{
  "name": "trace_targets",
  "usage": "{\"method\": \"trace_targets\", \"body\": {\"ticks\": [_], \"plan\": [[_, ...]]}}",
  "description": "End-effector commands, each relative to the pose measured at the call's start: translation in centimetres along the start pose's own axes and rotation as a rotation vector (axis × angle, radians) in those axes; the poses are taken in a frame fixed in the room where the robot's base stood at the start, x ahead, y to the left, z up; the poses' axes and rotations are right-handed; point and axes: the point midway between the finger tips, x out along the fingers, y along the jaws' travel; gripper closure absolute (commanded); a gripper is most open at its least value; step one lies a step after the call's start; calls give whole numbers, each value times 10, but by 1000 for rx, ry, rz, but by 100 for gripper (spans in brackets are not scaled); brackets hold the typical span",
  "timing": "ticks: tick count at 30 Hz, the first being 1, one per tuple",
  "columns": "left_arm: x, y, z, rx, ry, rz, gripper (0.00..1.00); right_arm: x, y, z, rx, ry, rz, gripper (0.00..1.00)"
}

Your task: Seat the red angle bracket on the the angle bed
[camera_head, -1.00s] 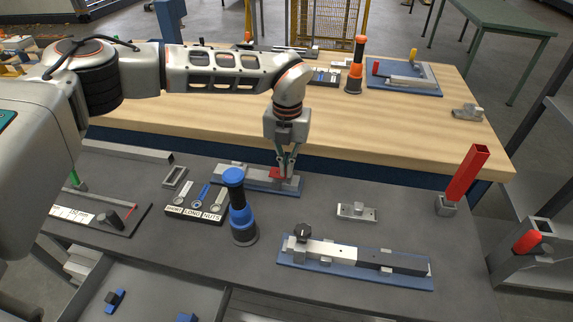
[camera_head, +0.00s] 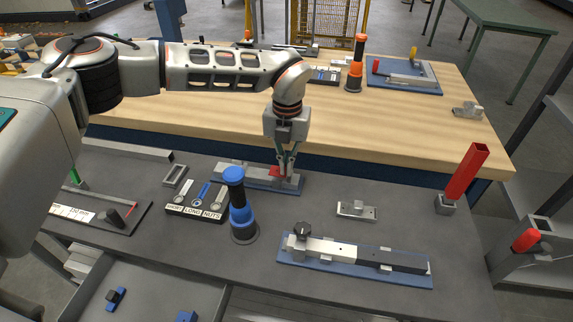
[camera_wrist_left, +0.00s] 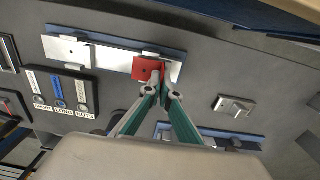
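The angle bed is a pale metal block on a blue base plate (camera_head: 228,181), near the back edge of the grey bench. It also shows at the top of the left wrist view (camera_wrist_left: 100,51). The red angle bracket (camera_head: 275,171) is at the right part of this bed. In the left wrist view the bracket (camera_wrist_left: 142,68) lies over the metal, with one flange between my fingertips. My left gripper (camera_head: 285,170) points down and is closed on that flange. The fingers partly hide the bracket, so I cannot tell whether it is fully down. My right gripper is out of view.
A blue-and-black post (camera_head: 240,208) stands just in front of the bed. A labelled tray (camera_head: 195,207) lies to its left. A second blue fixture (camera_head: 355,275) with a long bar, a small metal plate (camera_head: 357,211) and a red upright bar (camera_head: 467,175) are to the right.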

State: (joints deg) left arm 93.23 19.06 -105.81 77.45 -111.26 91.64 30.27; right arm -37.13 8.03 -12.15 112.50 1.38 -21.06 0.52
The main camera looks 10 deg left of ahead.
Motion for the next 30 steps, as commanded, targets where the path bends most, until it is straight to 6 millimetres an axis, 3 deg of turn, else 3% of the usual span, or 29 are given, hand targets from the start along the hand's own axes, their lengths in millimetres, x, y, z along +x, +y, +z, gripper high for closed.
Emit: {"method": "trace_targets", "body": {"ticks": [30], "plan": [[12,0,0,0,0,0,100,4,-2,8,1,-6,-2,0]]}}
